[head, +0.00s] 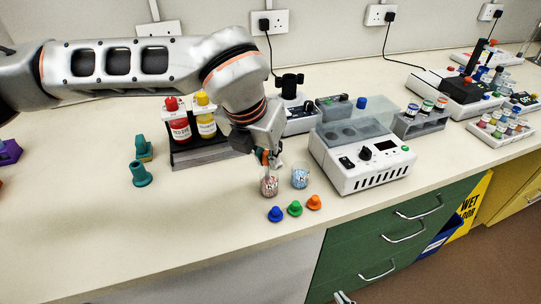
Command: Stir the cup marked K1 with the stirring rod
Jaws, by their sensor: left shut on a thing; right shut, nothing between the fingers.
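Two small clear cups stand near the middle of the bench: one with reddish contents (269,187) and one with bluish contents (300,178) to its right. Their marks are too small to read, so I cannot tell which is K1. My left gripper (267,161) points down right above the reddish cup. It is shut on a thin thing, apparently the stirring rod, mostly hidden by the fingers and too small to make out. I cannot tell whether its tip is inside the cup. My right gripper (343,298) shows only partly at the bottom edge, low before the drawers, shut and empty.
Blue (275,214), green (295,208) and orange (314,202) caps lie in front of the cups. A white instrument (365,175) stands close on the right. A rack with red and yellow bottles (205,117) stands behind left. The bench's front left is clear.

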